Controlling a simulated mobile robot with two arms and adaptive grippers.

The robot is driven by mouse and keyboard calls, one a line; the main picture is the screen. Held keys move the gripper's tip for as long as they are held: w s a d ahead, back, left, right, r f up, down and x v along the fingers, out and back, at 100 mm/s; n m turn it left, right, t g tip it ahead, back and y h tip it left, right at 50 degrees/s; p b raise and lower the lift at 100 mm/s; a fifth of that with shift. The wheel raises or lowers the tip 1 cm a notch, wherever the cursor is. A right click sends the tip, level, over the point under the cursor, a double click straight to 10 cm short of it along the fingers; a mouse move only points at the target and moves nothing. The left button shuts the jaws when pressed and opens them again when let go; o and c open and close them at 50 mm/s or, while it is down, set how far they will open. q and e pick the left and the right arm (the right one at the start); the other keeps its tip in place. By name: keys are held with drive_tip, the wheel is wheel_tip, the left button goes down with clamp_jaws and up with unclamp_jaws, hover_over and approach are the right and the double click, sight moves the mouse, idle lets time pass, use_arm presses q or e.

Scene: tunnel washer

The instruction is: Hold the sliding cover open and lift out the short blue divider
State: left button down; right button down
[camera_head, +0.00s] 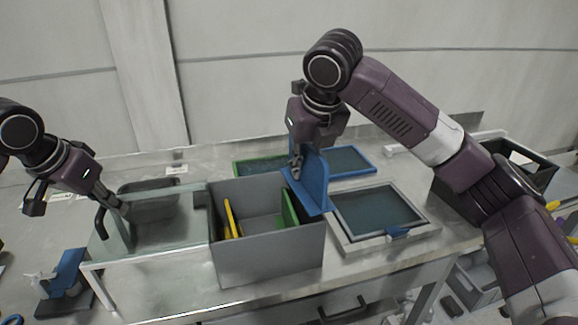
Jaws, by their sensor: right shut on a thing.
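A grey box (272,261) stands open at the table's front edge. Inside it are a yellow divider (231,218) and a green divider (290,208). My right gripper (297,172) is shut on the blue divider (314,184), which is upright at the box's right rim. Its lower edge looks above the rim; contact is unclear. The clear sliding cover (165,238) lies left of the box, leaving the box top uncovered.
A grey-framed tray (424,226) with a blue clip lies right of the box. A green-edged and blue-edged tray (358,154) lies behind. A black bin (530,160) stands far right. A blue item on a dark base (70,270) is at the lower left.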

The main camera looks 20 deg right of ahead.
use_arm(q)
drive_tip(key=shift+a, duration=0.1)
use_arm(e)
drive_tip(key=s+d, duration=0.1)
drive_tip(key=d, duration=0.2)
drive_tip(key=s+d, duration=0.1)
drive_tip(key=d, duration=0.1)
drive_tip(key=shift+s+r, duration=0.35)
use_arm(q)
drive_tip(key=shift+d, duration=3.55)
use_arm(e)
drive_tip(key=shift+a, duration=0.1)
use_arm(q)
drive_tip(key=shift+d, duration=3.5)
drive_tip(key=d, duration=0.7)
